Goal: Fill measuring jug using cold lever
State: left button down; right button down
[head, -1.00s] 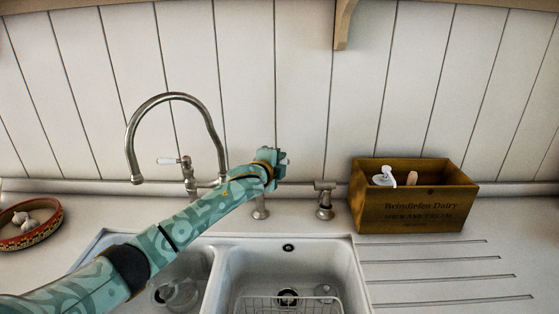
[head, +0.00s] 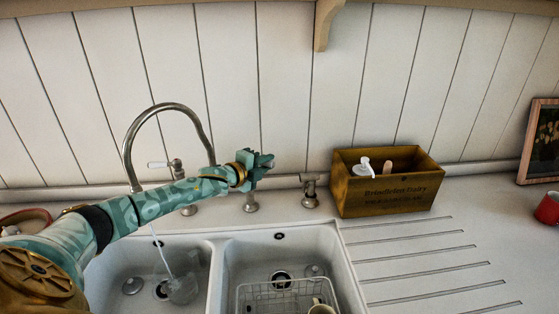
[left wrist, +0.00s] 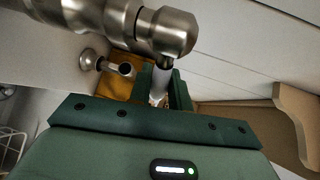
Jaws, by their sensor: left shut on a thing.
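The curved metal tap (head: 172,108) stands behind the double sink. A thin stream of water (head: 158,245) falls from its spout into a clear measuring jug (head: 183,289) in the left basin. The water level inside the jug cannot be made out. My left gripper (head: 261,165) reaches across to the right side of the tap. In the left wrist view, my left gripper (left wrist: 166,92) is shut on the white handle of the cold lever (left wrist: 161,82), which joins the metal valve body (left wrist: 165,30). In the head view this lever is hidden by my gripper. My right gripper is not in view.
The other white-handled lever (head: 160,164) is on the tap's left. The right basin holds a wire rack (head: 262,296) and a mug (head: 321,308). A wooden crate (head: 388,196) stands right of the tap. The grooved drainboard (head: 425,262) is clear.

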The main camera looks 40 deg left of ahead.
pick_arm(q)
jog(key=shift+f, duration=0.15)
jog(key=c, duration=1.3)
grip_release()
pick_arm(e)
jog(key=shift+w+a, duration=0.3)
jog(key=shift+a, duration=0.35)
pick_arm(q)
jog(key=shift+s, duration=0.1)
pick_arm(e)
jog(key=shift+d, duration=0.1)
pick_arm(q)
jog(key=shift+s, duration=0.15)
jog(key=p+v, duration=0.3)
jog(key=v, duration=1.3)
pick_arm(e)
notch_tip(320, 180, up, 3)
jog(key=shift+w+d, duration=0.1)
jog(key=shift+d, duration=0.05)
